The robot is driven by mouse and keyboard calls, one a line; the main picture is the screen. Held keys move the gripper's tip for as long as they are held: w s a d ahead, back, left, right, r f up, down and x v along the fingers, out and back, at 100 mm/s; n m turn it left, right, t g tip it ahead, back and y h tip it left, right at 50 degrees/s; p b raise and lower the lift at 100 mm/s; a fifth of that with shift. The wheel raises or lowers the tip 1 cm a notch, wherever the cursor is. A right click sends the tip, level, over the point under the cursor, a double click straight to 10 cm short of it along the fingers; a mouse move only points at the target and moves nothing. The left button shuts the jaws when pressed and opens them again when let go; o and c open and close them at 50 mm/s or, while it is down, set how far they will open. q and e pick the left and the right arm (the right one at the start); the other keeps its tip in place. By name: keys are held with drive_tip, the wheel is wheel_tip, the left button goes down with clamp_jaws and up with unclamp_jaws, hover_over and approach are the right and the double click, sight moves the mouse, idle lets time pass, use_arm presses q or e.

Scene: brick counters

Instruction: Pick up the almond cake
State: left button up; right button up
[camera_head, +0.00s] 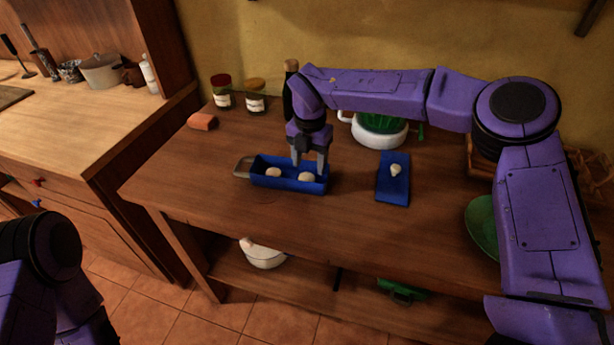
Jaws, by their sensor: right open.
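A blue tray (262,182) sits on the wooden counter and holds two small pale round pieces. One piece (273,173) lies toward the middle of the tray, and the other (306,177) lies nearer its right end. A pale pointed piece (396,169) lies on a flat blue cloth or board (392,196) to the right. I cannot tell for sure which of these is the almond cake. My right gripper (309,167) points down over the right end of the tray, open, with its fingers close around or just above the right piece. My left arm shows at lower left, its gripper out of view.
Two jars (255,96) stand at the back left near an orange-brown block (202,121). A white pot with a green plant (380,130) stands behind the blue cloth. A green plate (482,226) is at right, partly hidden by my arm. The counter's front is clear.

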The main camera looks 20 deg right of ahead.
sight(307, 177)
drive_tip(key=f, duration=0.2)
drive_tip(key=w+f+p, duration=0.1)
drive_tip(key=f, duration=0.2)
drive_tip(key=shift+w+a, duration=0.15)
drive_tip(key=shift+w, duration=0.05)
drive_tip(key=shift+s+f, duration=0.1)
drive_tip(key=shift+f, duration=0.05)
drive_tip(key=shift+s, duration=0.25)
drive_tip(key=shift+c, duration=0.6)
drive_tip(key=shift+w, duration=0.1)
drive_tip(key=c, duration=0.7)
